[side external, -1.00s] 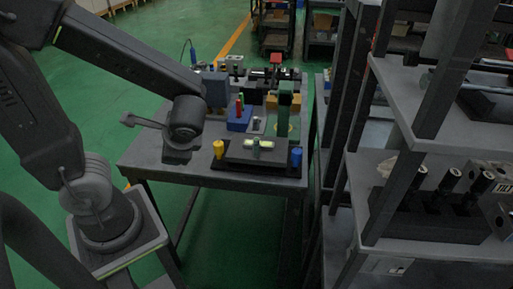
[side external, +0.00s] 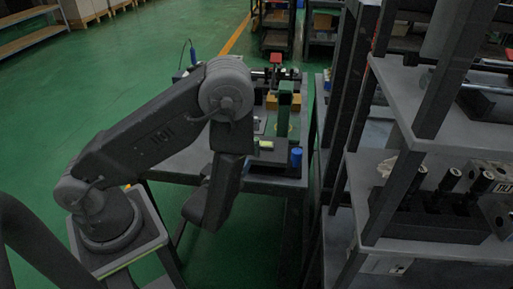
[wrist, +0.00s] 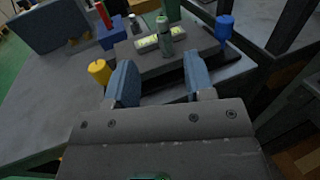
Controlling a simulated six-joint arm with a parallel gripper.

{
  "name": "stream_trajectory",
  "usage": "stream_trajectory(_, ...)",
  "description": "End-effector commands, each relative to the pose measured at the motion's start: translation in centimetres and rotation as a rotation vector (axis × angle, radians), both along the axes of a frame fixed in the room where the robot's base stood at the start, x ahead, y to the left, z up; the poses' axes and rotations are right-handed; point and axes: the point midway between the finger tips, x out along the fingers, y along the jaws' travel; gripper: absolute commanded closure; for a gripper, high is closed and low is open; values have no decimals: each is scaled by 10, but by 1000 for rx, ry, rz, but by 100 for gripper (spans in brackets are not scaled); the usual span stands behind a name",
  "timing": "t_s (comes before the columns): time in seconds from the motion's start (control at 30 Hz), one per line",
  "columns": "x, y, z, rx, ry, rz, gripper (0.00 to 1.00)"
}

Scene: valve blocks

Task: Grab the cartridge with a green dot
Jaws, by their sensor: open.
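A grey-green upright cartridge (wrist: 165,40) with a green top stands on the dark valve block (wrist: 125,52) in the wrist view. Pale yellow-green plates (wrist: 147,43) lie on either side of it. A second small cylinder with a green top (wrist: 136,24) stands behind it to the left. I cannot make out a separate dot on either. My gripper (wrist: 161,80) is open and empty, its two blue-grey fingers in front of the block and apart from the cartridge.
A yellow cylinder (wrist: 98,72) stands left of the fingers and a blue one (wrist: 224,29) to the right of the block. A blue holder (wrist: 112,34) with a red cylinder (wrist: 103,13) is behind. A shelf rack (side external: 390,120) stands right of the table. Bare tabletop lies at left.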

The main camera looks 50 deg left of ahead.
Motion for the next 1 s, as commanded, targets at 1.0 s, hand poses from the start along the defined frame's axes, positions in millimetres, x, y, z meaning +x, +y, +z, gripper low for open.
stream_trajectory(1.0, 120, 56, 1, -1, 0, 4, 51)
